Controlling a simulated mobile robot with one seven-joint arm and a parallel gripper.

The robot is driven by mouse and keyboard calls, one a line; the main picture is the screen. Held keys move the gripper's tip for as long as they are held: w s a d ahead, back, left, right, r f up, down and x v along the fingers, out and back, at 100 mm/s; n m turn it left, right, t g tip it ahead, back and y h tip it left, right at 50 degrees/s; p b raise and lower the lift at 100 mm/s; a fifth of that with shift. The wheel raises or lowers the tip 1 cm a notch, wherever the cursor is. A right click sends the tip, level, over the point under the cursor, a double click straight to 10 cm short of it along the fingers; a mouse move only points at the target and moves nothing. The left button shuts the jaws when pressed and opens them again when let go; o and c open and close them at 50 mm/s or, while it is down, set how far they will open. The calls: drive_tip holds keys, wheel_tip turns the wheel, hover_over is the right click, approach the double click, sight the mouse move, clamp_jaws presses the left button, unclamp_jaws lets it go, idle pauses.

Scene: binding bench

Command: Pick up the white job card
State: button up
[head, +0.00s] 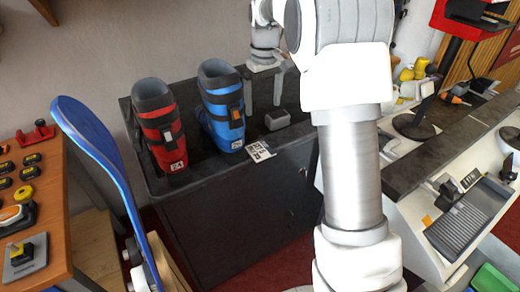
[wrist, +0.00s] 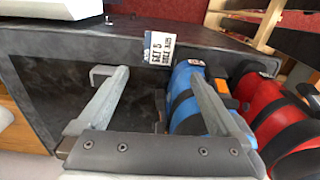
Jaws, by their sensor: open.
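The white job card (head: 260,151) with dark print lies at the front edge of the dark bench, just right of the blue boot's toe. It seems to reach a little past the edge. It also shows in the wrist view (wrist: 160,48), at the top middle, ahead of my fingers. My gripper (head: 264,104) is open and empty, behind the card and right of the blue boot. In the wrist view my gripper's fingers (wrist: 150,80) stand wide apart, with the card beyond them and not touched.
The blue boot (head: 222,105) and red boot (head: 160,128) stand left of the card. In the wrist view the blue boot (wrist: 187,100) is close to my right finger. A small grey block (head: 277,119) sits near my gripper. A blue curved board (head: 100,150) stands further left.

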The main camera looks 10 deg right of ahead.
drive_tip(key=b, duration=0.1)
hover_over(264, 155)
drive_tip(key=f, duration=1.1)
drive_tip(key=shift+w+a+f, duration=0.2)
drive_tip(key=shift+w+f, duration=0.1)
drive_tip(key=shift+f, duration=0.05)
drive_tip(key=shift+s+d+f+b, duration=0.1)
drive_tip(key=shift+s+f+b, duration=0.1)
drive_tip(key=shift+f, duration=1.15)
drive_tip(key=shift+s+d+f+b, duration=0.1)
drive_tip(key=shift+f+b, duration=0.05)
drive_tip(key=shift+f, duration=1.2)
drive_tip(key=c, duration=1.1)
